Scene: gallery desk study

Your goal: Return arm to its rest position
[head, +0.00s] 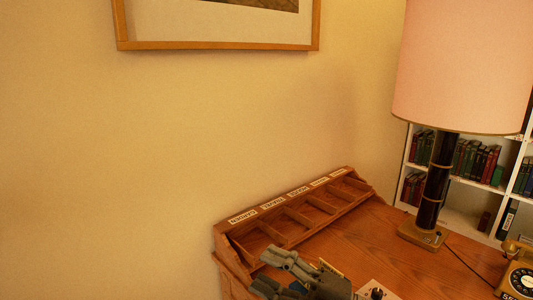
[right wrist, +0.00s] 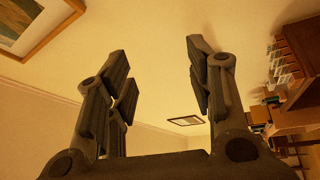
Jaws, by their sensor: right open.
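My right gripper (head: 264,270) is at the bottom of the head view, in front of the wooden desk organiser (head: 290,217). Its two grey fingers point up and left and stand apart. In the right wrist view the same gripper (right wrist: 158,82) is open, with only wall and ceiling between its fingers. It holds nothing. My left gripper is not in view.
The organiser has several labelled, empty-looking compartments on the wooden desk (head: 362,238). A lamp (head: 436,185) and a rotary telephone (head: 519,280) stand at the right. A bookcase (head: 461,218) is behind them. A framed picture (head: 220,45) hangs above. The left wall is bare.

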